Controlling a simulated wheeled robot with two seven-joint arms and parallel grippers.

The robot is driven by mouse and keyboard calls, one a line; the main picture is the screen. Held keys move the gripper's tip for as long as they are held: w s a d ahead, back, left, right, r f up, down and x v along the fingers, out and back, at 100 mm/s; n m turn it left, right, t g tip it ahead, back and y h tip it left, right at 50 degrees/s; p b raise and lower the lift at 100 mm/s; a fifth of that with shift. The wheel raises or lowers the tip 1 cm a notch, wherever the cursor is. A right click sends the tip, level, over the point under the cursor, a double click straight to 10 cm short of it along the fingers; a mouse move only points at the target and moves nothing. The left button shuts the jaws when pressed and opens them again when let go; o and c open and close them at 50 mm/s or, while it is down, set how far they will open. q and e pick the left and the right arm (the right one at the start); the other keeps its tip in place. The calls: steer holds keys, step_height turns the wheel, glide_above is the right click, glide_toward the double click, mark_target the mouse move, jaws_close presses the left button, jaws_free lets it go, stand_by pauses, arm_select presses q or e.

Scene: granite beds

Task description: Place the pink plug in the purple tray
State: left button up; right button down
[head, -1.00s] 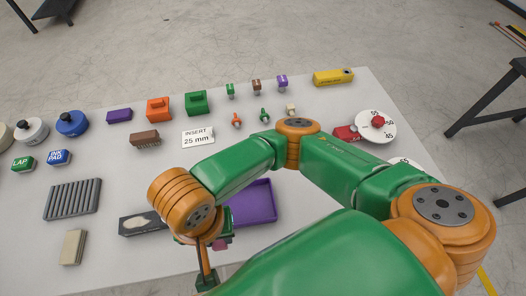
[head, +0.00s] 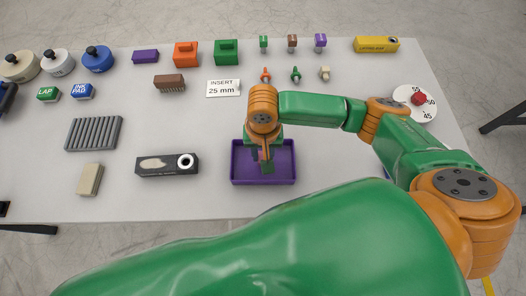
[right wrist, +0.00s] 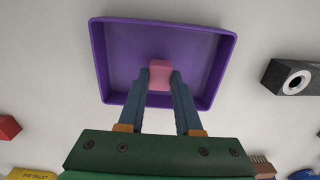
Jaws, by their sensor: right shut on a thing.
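The purple tray (head: 291,180) lies on the grey bed, and my right gripper (head: 266,165) points down over its middle. In the right wrist view the fingertips of my right gripper (right wrist: 160,82) are shut on the pink plug (right wrist: 160,70). The plug shows inside the outline of the tray (right wrist: 98,60), away from its walls. I cannot tell whether the plug touches the tray floor. The tray holds nothing else that I can see. My left gripper is not in view.
A black block with a round hole (head: 166,164) lies left of the tray. A grey ribbed block (head: 93,133) and a beige block (head: 89,179) lie farther left. An "INSERT 25 mm" card (head: 223,88) and several small coloured plugs stand behind.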

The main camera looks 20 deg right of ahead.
steer(key=shift+f, duration=0.1)
steer(key=c, duration=0.6)
jaws_free()
step_height(320, 180, up, 12)
steer(key=p, duration=0.1)
steer(key=shift+p, duration=0.3)
